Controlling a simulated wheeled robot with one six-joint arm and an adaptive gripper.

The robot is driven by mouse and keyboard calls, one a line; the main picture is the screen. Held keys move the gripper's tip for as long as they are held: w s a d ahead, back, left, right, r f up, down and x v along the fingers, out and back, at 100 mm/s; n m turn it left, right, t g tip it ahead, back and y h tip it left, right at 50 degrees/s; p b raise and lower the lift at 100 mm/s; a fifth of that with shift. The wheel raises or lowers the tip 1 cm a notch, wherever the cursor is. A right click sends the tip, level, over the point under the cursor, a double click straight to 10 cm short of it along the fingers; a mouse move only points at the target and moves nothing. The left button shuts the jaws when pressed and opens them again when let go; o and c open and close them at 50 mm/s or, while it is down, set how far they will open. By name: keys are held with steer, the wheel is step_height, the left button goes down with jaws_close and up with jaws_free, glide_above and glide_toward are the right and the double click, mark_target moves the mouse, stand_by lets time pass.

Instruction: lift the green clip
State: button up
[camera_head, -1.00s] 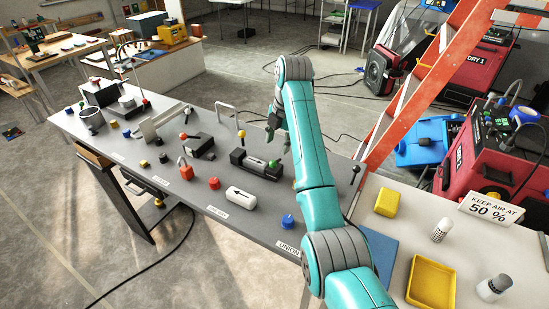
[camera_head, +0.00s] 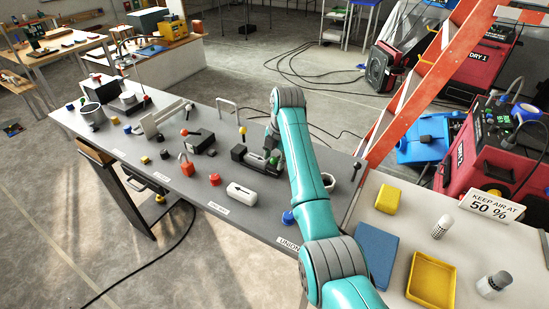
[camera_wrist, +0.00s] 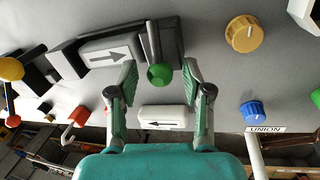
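In the wrist view the green clip (camera_wrist: 160,76) shows as a rounded green end on a short grey bar, at the black fixture (camera_wrist: 168,38) with a grey arrow-marked body (camera_wrist: 110,52). My gripper (camera_wrist: 160,84) is open, with one finger on each side of the green end and visible gaps between. I cannot tell the height left between fingertips and clip. In the head view the green end (camera_head: 273,161) is small, beside the fixture, and my arm partly covers that spot.
A white arrow-marked block (camera_wrist: 163,117) lies near the fingers. A yellow knob (camera_wrist: 244,34) and a blue knob (camera_wrist: 255,111) stand to the right. A red hook-shaped part (camera_wrist: 74,122) is at left. The grey bench (camera_head: 225,180) has bare surface between fixtures.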

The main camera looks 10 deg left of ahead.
jaws_close()
steer(key=shift+r, duration=0.1)
steer(key=shift+w+d+r+g+y, duration=0.1)
steer(key=shift+w+r+g+y, duration=0.2)
steer(key=shift+g, duration=0.4)
steer(key=shift+w+d+r+g+y, duration=0.1)
steer(key=shift+w+r+g+y, duration=0.15)
steer(key=shift+g, duration=0.45)
steer(key=shift+o, duration=1)
jaws_free()
steer(key=shift+s, duration=0.1)
steer(key=v, duration=1.2)
